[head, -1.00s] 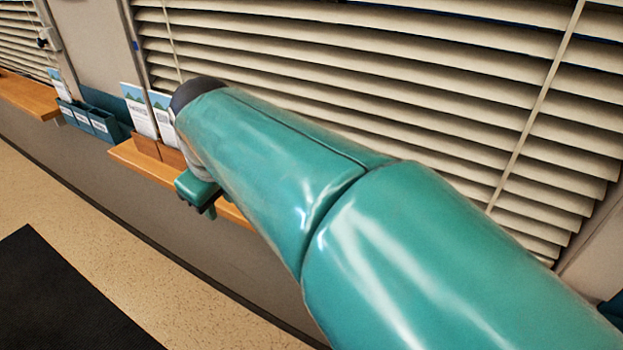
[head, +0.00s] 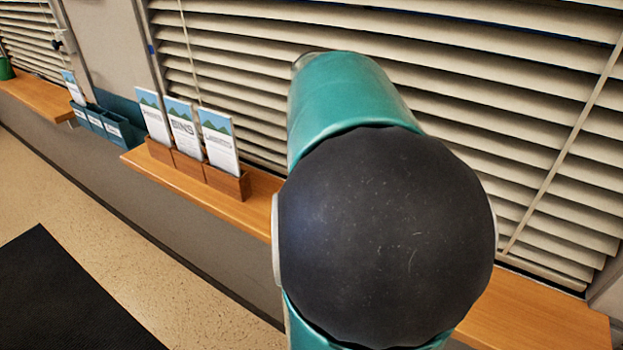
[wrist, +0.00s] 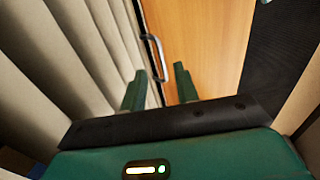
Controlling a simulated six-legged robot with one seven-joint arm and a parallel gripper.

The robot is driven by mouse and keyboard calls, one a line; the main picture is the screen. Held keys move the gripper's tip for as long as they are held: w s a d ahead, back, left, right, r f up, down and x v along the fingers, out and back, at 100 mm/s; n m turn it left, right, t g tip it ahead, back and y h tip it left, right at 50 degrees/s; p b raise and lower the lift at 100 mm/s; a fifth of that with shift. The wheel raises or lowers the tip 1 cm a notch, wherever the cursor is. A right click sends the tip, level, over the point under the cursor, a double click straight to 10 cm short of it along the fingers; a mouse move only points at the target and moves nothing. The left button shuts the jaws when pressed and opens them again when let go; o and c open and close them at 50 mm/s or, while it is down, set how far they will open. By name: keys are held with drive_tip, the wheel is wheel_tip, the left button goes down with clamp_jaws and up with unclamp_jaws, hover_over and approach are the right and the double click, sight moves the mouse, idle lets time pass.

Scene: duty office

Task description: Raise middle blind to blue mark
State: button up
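The large blind with cream slats (head: 450,50) fills the upper right of the head view and hangs down close to the sill. My arm covers part of it. A small blue mark (head: 151,49) shows on the post at its left edge. In the wrist view the slats (wrist: 75,50) are on the left, and a curved metal handle (wrist: 156,55) is by the blind's lower edge. My gripper (wrist: 160,69) is open, its two green fingers apart. The handle lies just ahead of and between the fingertips in that picture; I cannot tell whether they touch. The gripper is hidden in the head view.
A wooden sill (head: 530,312) runs below the blind. A wooden holder with several leaflets (head: 228,184) stands on it, left of my arm. Teal boxes (head: 103,124) and another blind (head: 28,40) are farther left. A black mat (head: 60,290) lies on the floor.

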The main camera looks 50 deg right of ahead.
drive_tip(key=f, duration=0.4)
drive_tip(key=d+f, duration=0.1)
drive_tip(key=shift+f, duration=0.4)
drive_tip(key=shift+w+d+f, duration=0.1)
drive_tip(key=shift+w+f, duration=0.1)
drive_tip(key=shift+f, duration=0.25)
drive_tip(key=shift+s, duration=0.1)
drive_tip(key=shift+c, duration=0.4)
clamp_jaws()
